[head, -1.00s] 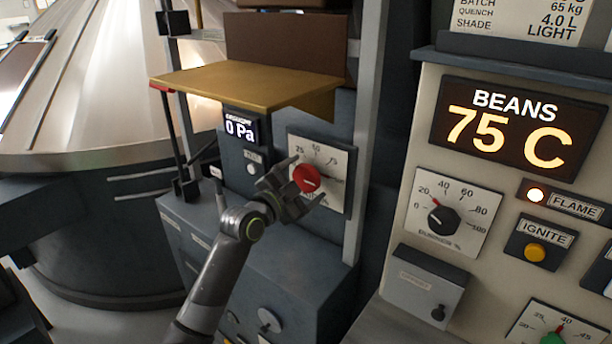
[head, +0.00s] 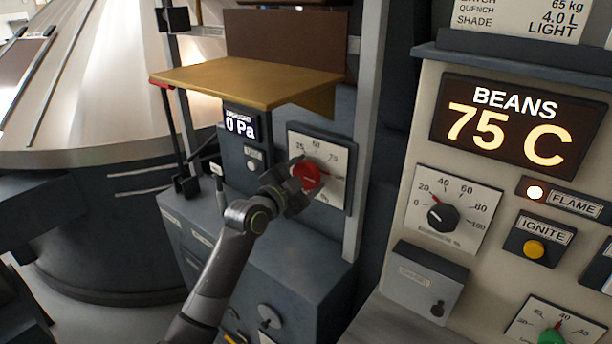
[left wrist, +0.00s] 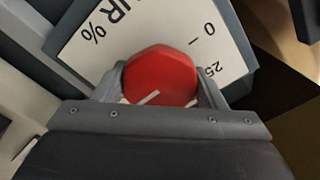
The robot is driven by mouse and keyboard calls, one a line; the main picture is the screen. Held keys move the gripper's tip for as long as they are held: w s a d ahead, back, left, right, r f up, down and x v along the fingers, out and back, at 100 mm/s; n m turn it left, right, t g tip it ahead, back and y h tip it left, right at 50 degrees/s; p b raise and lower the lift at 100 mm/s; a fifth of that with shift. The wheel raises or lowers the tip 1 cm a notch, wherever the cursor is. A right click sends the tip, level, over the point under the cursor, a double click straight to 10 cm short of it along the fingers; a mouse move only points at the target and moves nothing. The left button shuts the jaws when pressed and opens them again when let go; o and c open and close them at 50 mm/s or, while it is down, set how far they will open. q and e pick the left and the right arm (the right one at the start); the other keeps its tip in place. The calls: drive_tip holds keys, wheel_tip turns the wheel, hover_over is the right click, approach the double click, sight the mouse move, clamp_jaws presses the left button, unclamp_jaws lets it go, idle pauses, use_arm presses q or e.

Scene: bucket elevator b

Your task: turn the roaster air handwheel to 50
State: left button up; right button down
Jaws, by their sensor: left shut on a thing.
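The red handwheel (head: 307,175) sits on a white dial plate (head: 333,160) with marks such as 25, 50 and 75, on the dark cabinet below the wooden shelf. My left gripper (head: 300,183) is at the handwheel and shut on it. In the left wrist view the red handwheel (left wrist: 160,76) lies between the two fingers, with a white pointer line on its lower part. The plate (left wrist: 100,45) there shows 0, 25 and a % sign. The exact pointer reading is hard to tell. My right gripper is not in view.
A display (head: 241,124) reading 0 Pa is left of the dial. The wooden shelf (head: 245,84) juts out above it. At right, a panel holds the BEANS 75 C display (head: 517,122), a black burner knob (head: 440,217) and an ignite button (head: 534,249).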

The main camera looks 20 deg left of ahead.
use_arm(q)
drive_tip(key=shift+n, duration=0.3)
drive_tip(key=n+p, duration=0.1)
drive_tip(key=n, duration=0.2)
drive_tip(key=shift+r+n, duration=0.1)
drive_tip(key=shift+n, duration=0.2)
drive_tip(key=n+p, duration=0.2)
drive_tip(key=n, duration=0.2)
drive_tip(key=shift+n, duration=0.3)
drive_tip(key=n+p, duration=0.2)
drive_tip(key=n, duration=0.2)
drive_tip(key=shift+p, duration=0.3)
drive_tip(key=n+p, duration=0.1)
drive_tip(key=n, duration=0.3)
drive_tip(key=shift+p, duration=0.4)
drive_tip(key=shift+n, duration=0.4)
drive_tip(key=o, duration=1)
